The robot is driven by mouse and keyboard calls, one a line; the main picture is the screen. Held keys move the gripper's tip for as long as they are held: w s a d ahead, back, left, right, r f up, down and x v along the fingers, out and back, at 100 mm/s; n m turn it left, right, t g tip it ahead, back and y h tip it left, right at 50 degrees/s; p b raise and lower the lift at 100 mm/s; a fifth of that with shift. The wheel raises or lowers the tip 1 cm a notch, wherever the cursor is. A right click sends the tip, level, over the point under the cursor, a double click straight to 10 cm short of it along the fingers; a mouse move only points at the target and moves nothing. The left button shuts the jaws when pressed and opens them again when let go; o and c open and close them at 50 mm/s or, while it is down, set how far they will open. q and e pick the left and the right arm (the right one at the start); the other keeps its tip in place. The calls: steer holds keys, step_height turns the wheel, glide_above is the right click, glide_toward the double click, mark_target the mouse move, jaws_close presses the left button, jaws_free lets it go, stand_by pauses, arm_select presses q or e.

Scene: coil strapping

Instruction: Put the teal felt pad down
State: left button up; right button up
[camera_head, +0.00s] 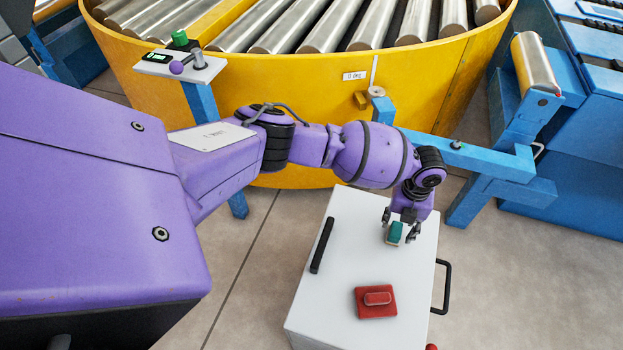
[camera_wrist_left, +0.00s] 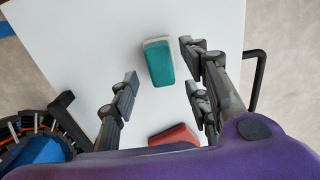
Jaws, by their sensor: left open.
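The teal felt pad (camera_head: 396,231) is a small block with a teal face and a pale layer along one side. It appears to rest on the white cart top (camera_head: 345,225), near its right edge, though contact underneath is hard to see. My left gripper (camera_head: 400,222) is right above it, pointing down. In the left wrist view the pad (camera_wrist_left: 159,63) lies between and slightly beyond the fingers (camera_wrist_left: 160,85), with white surface showing on both sides of it. The left gripper is open. My right gripper is not in view.
On the cart top are a red block on a red plate (camera_head: 377,301) and a black bar (camera_head: 322,245). A black handle (camera_head: 443,287) sticks out at the right. A yellow round roller table (camera_head: 300,80) and a blue frame (camera_head: 490,180) stand behind.

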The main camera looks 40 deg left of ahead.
mark_target(397, 229)
arm_select(q)
steer(key=r, duration=0.4)
steer(key=shift+w+r, duration=0.2)
stand_by(0.3)
